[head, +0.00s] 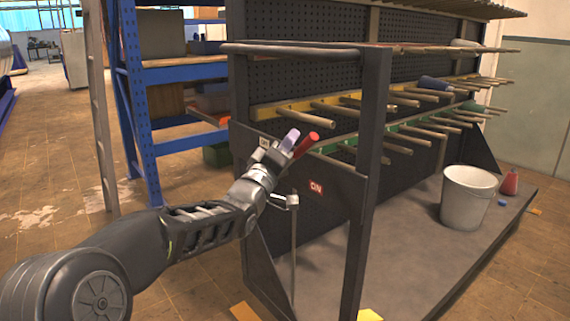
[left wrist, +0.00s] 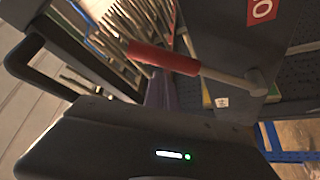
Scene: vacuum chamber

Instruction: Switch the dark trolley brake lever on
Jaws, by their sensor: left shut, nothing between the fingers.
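The dark trolley (head: 369,190) stands at the middle and right of the head view. Its brake lever has a red grip (head: 306,145) that sticks out from the side panel; in the left wrist view the grip (left wrist: 163,58) sits on a grey rod (left wrist: 222,77) running to a pivot. A red ON label (head: 316,188) is below the grip, and a small white label (head: 264,143) is up and left. My left gripper (head: 291,138) is shut and empty, right beside the grip. Its purplish finger (left wrist: 160,92) partly shows; I cannot tell whether it touches. My right gripper is not in view.
The trolley carries rows of pegs (head: 400,140), a white bucket (head: 467,196) and a red bottle (head: 510,182) on its deck. A blue shelf rack (head: 136,95) stands behind my left arm. Floor at the left is open.

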